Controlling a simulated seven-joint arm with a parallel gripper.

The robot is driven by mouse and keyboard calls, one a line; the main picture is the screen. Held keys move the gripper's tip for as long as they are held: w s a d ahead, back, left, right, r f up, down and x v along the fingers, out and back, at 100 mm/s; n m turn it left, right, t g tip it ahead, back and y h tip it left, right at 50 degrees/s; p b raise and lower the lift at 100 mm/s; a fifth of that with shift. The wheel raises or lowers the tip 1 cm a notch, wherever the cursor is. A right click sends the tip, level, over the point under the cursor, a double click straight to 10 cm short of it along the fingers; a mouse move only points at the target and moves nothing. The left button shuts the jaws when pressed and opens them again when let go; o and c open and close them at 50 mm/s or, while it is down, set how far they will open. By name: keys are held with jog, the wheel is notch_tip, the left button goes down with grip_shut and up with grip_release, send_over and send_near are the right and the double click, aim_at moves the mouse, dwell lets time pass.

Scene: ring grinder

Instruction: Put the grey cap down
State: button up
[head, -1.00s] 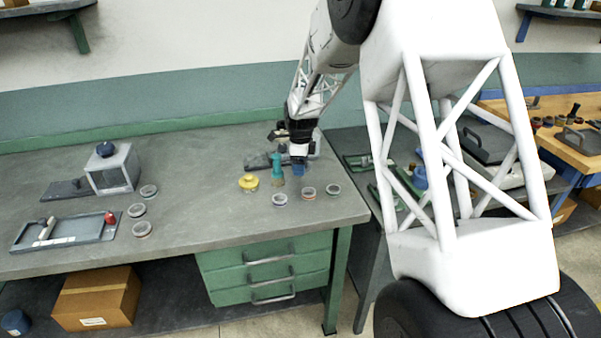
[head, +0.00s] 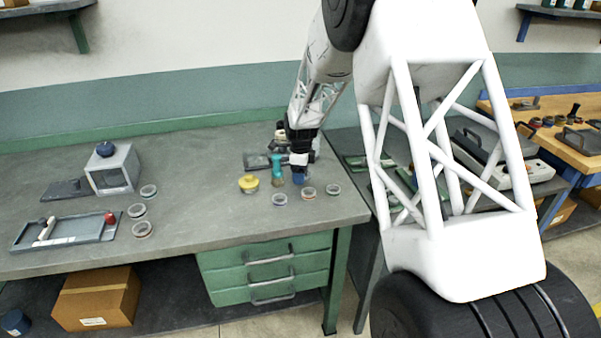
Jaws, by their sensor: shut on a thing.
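My gripper (head: 299,178) points down over the right part of the grey bench in the head view, with blue showing at its tip. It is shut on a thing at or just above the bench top. I take this to be the grey cap, but it is too small and too covered by the fingers to make out. I cannot tell whether it touches the bench.
A teal bottle-like thing (head: 277,168) stands close left of my gripper. A yellow piece (head: 249,183) is farther left. Rings (head: 280,199), (head: 308,192) and (head: 333,188) lie in front. A grey box machine (head: 112,169) and a tray (head: 65,231) are left. The bench middle is clear.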

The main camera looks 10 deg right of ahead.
jog(key=shift+f, duration=0.1)
jog(key=o, duration=0.9)
notch_tip(320, 180, up, 12)
jog(key=shift+r, duration=0.1)
dwell(0.4)
dwell(0.3)
